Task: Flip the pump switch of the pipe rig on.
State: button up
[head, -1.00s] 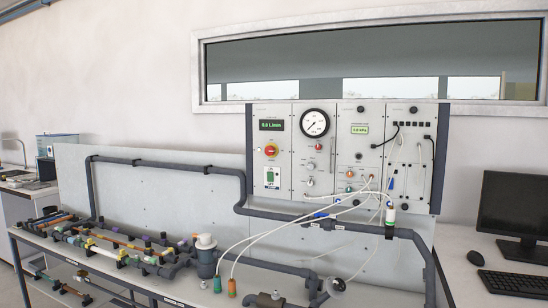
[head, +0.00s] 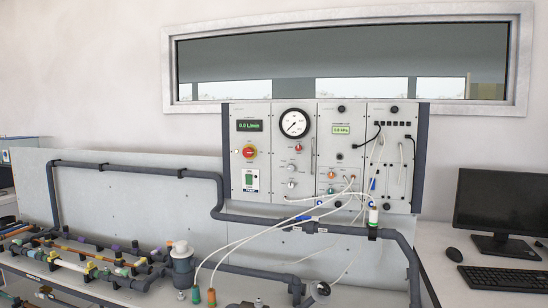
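The pipe rig has an upright instrument panel (head: 320,190) in the middle of the head view. At its upper left a green digital display (head: 250,126) reads about 0.0 L/min. My gripper is not in view.
A round dial gauge (head: 294,123) and a second display (head: 341,130) sit on the panel. White hoses (head: 262,232) loop in front of it. Grey pipes (head: 135,169) and a bench of coloured pipes fill the left. A monitor (head: 500,205) and keyboard (head: 503,278) stand at right.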

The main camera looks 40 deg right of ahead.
aim_at(248, 177)
jog(key=z, duration=0.8)
jog(key=k, duration=0.95)
jog(key=u, duration=0.05)
jog(key=i, duration=0.9)
